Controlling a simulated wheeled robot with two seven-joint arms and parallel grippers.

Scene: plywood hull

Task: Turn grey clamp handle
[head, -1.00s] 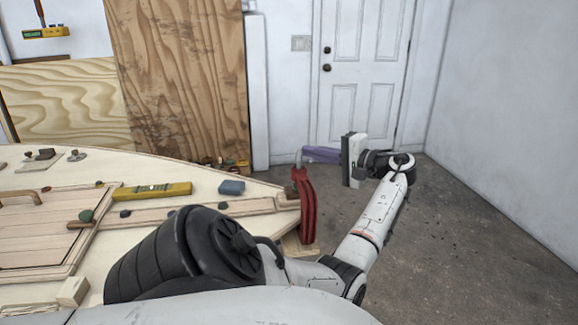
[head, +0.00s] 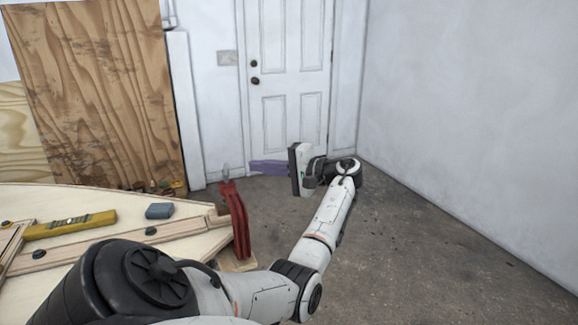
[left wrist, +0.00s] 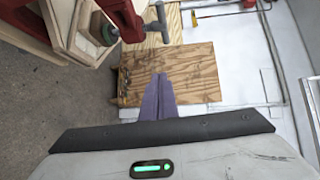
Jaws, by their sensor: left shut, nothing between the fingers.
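The red clamp (head: 238,222) stands upright at the end of the pale plywood hull (head: 190,253). Its small grey handle (head: 225,172) sticks up at the clamp's top. In the left wrist view the grey T-shaped handle (left wrist: 158,27) shows at the top centre, beside the red clamp body (left wrist: 126,18). My left gripper (head: 253,167) has purple fingers, shut and empty. They point left toward the handle, with a visible gap between. In the left wrist view the shut fingertips (left wrist: 160,77) are below the handle in the picture. My right gripper is not in view.
A yellow level (head: 70,225) and a blue-grey block (head: 160,211) lie on the hull. A plywood sheet (head: 95,95) leans on the back wall. A white door (head: 290,70) is behind my gripper. The concrete floor at the right is clear.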

